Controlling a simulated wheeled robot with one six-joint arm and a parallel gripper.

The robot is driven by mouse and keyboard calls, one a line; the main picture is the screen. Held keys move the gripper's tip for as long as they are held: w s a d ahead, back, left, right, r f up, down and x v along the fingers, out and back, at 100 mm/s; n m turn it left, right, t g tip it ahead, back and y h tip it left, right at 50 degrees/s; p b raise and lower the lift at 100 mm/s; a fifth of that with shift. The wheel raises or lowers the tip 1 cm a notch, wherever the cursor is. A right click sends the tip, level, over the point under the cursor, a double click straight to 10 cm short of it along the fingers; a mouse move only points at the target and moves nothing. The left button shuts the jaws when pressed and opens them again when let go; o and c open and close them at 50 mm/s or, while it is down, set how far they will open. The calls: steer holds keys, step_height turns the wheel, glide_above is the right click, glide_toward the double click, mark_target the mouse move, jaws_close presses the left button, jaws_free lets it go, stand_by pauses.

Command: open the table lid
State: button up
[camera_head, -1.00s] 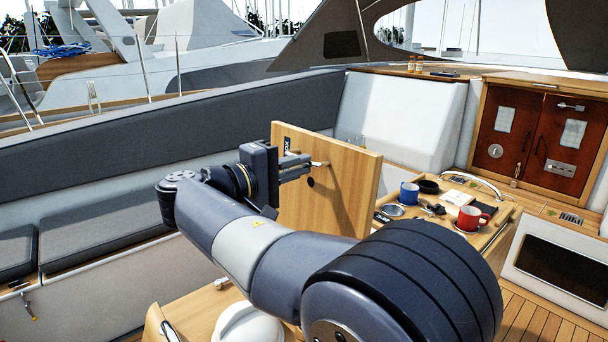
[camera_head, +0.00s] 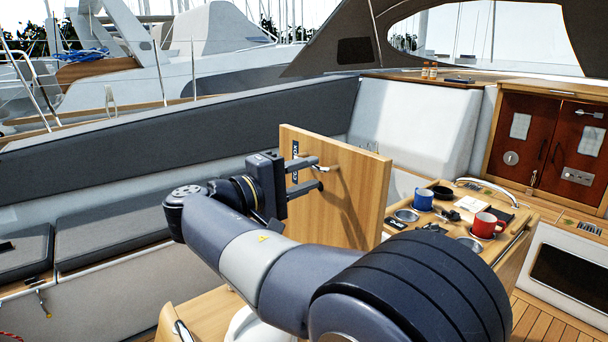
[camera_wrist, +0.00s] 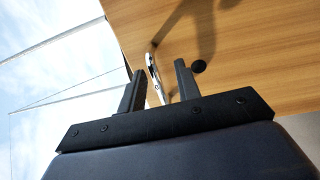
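The wooden table lid (camera_head: 362,195) stands upright on edge, raised from the table (camera_head: 205,308), in the head view. Its wood face also shows in the wrist view (camera_wrist: 265,55), with a dark round spot. A small metal handle (camera_wrist: 153,78) sticks out from the lid near its edge. My gripper (camera_head: 319,174) is at the lid's face. In the wrist view its two fingers (camera_wrist: 159,68) are spread, one on each side of the handle, with visible gaps. The lid's hinge line is hidden behind my arm.
A blue mug (camera_head: 424,199), a red mug (camera_head: 485,225) and small items sit on the table part behind the lid. A grey cushioned bench (camera_head: 105,235) runs along the left. Red-brown cabinet doors (camera_head: 545,150) stand at the right.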

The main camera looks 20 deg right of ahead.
steer(key=shift+r, duration=0.1)
steer(key=b+v, duration=0.2)
steer(key=v, duration=0.8)
steer(key=shift+s+a, duration=0.25)
steer(key=shift+a, duration=0.1)
steer(key=p+x, duration=0.2)
steer(key=x, duration=1)
steer(key=shift+d, duration=0.1)
